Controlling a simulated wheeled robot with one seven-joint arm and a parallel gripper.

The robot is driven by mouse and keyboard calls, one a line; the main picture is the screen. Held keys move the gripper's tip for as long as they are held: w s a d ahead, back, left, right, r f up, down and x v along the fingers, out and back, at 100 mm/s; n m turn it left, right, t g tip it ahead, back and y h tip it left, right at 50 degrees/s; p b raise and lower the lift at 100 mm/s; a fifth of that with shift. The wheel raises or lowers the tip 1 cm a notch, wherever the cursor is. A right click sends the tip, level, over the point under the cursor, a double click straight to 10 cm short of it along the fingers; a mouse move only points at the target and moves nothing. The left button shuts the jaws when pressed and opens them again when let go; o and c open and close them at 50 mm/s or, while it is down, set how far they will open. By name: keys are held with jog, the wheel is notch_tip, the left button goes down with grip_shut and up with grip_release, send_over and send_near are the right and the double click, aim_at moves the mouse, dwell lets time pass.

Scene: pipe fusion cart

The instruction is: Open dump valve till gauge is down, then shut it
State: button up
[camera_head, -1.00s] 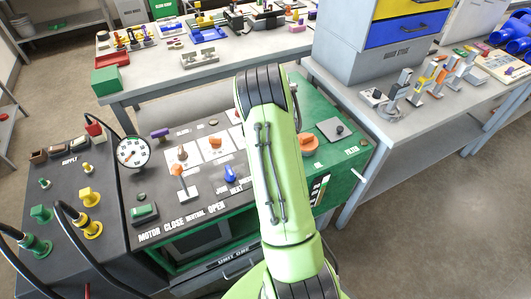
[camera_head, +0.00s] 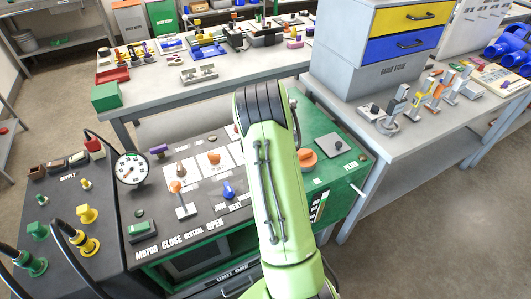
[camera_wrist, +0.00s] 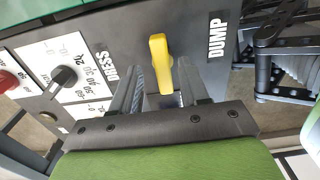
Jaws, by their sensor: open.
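The dump valve shows in the wrist view as a yellow lever (camera_wrist: 160,62) next to the white word DUMP (camera_wrist: 217,36) on a dark panel. My gripper (camera_wrist: 158,82) is open, with its two grey fingers on either side of the lever. I cannot tell whether either finger touches it. In the head view my green arm hides the gripper and the lever. The round white gauge (camera_head: 131,168) stands at the left of the cart panel; its reading is too small to tell.
In the head view, the panel also carries an orange-topped lever (camera_head: 176,187) and a blue knob (camera_head: 228,190). A grey drawer cabinet (camera_head: 375,70) stands on the right bench.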

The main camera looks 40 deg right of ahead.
notch_tip(320, 180, up, 15)
jog(key=p, duration=0.2)
jog(key=shift+f, duration=0.2)
jog(key=shift+w, duration=0.1)
jog(key=s+a+r+m+t, duration=0.2)
jog(key=s+a+r+m, duration=0.15)
jog(key=a+r, duration=0.4)
jog(key=s+a+r+m+t, duration=0.15)
jog(key=a+r+m, duration=0.3)
jog(key=a, duration=0.55)
jog(key=s+a+m+t, duration=0.2)
jog(key=s+a+m, duration=0.4)
jog(key=s+a, duration=0.4)
jog(key=s, duration=0.6)
jog(key=shift+a+m, duration=0.15)
jog(key=shift+m, duration=0.25)
jog(key=shift+s+a, duration=0.1)
jog(key=shift+s, duration=0.05)
